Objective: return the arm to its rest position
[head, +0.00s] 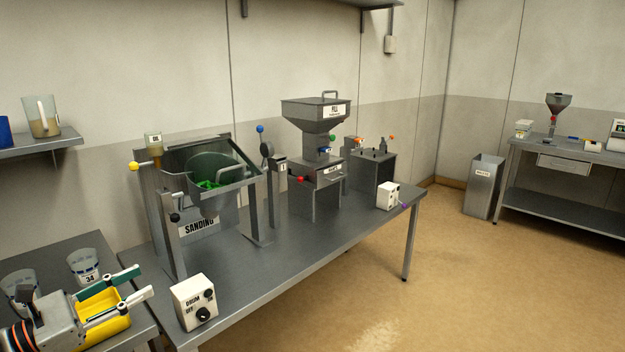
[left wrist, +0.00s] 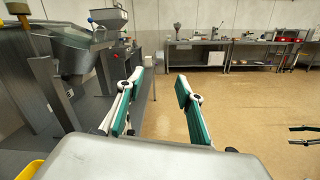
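My left gripper (head: 143,281) is at the lower left of the head view, above a yellow bin. Its two green-padded fingers stand apart. In the left wrist view the left gripper (left wrist: 160,90) is open, with only floor and distant benches between its fingertips. It holds nothing. Two dark prongs at the right edge of the left wrist view look like my right gripper (left wrist: 302,135), its fingers apart and nothing seen between them. The right arm does not show in the head view.
The yellow bin (head: 108,331) and a clear cup marked 34 (head: 85,268) are close to the left gripper. A sanding drum machine (head: 196,228), a white drum switch box (head: 195,302) and a fill hopper (head: 316,113) stand on the grey bench (head: 262,272). Open floor (head: 440,270) lies right.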

